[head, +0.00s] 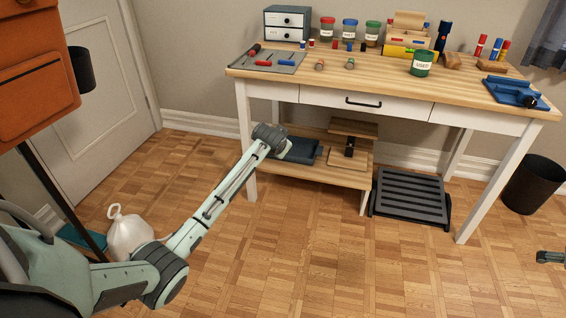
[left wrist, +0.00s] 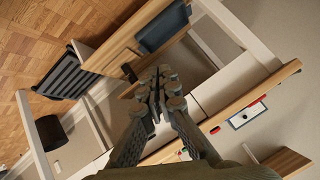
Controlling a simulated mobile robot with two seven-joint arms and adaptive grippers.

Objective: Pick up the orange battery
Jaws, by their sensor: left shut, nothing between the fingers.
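An upright orange-yellow cylinder (head: 504,50) stands at the right of the desk; I cannot tell which is the orange battery. My left arm reaches towards the desk's left leg, with its wrist below the desk top. My left gripper (left wrist: 164,86) is shut and empty in the left wrist view, apart from the batteries. A dark part at the head view's right edge (head: 550,257) may belong to my right arm; its fingers are unclear.
Jars, a drawer box (head: 287,23) and a green cup (head: 422,64) stand behind. Below are a shelf (head: 333,176) and a black footrest (head: 410,197). The front floor is mostly clear.

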